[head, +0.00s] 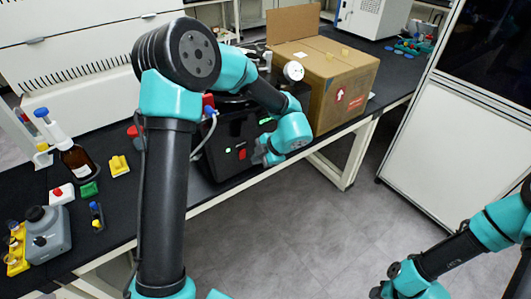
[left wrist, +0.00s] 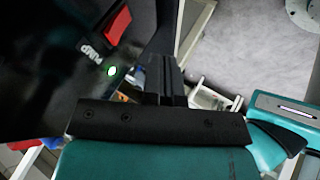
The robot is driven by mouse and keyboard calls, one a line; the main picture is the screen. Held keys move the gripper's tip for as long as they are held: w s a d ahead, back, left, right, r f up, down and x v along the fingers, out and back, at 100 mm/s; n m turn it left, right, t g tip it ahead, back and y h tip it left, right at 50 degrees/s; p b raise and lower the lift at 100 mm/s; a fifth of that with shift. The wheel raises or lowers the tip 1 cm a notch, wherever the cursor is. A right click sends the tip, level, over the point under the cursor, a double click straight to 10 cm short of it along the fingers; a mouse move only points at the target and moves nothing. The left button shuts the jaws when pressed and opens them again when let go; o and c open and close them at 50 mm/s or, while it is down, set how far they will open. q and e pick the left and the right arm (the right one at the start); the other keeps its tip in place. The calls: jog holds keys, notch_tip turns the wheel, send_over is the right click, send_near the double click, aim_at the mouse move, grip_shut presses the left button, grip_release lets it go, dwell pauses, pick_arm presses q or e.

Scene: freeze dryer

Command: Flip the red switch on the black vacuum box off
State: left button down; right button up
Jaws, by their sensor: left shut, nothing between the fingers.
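The black vacuum box (head: 222,160) stands at the front edge of the dark bench in the head view, with green lit displays on its front. Its red switch (head: 242,154) is on the front face, low and to the right. In the left wrist view the red switch (left wrist: 118,25) is at the upper left, beside a green light (left wrist: 111,71). My left gripper (head: 262,157) is shut and empty, close in front of the box and just right of the switch. Its fingers (left wrist: 160,72) appear apart from the switch. My right gripper (head: 376,292) is barely visible at the bottom edge.
A cardboard box (head: 335,85) with an open flap stands right of the vacuum box. A brown bottle (head: 77,160), a yellow block (head: 119,166) and a grey device (head: 48,235) are on the bench at left. The floor space in front of the bench is clear.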

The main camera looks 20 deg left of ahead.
aim_at(243, 155)
pick_arm(q)
jog(key=a, duration=0.1)
jog(key=w+a+f, duration=0.1)
jog(key=a, duration=0.3)
jog(key=shift+w+f, duration=0.2)
jog(key=shift+w, duration=0.2)
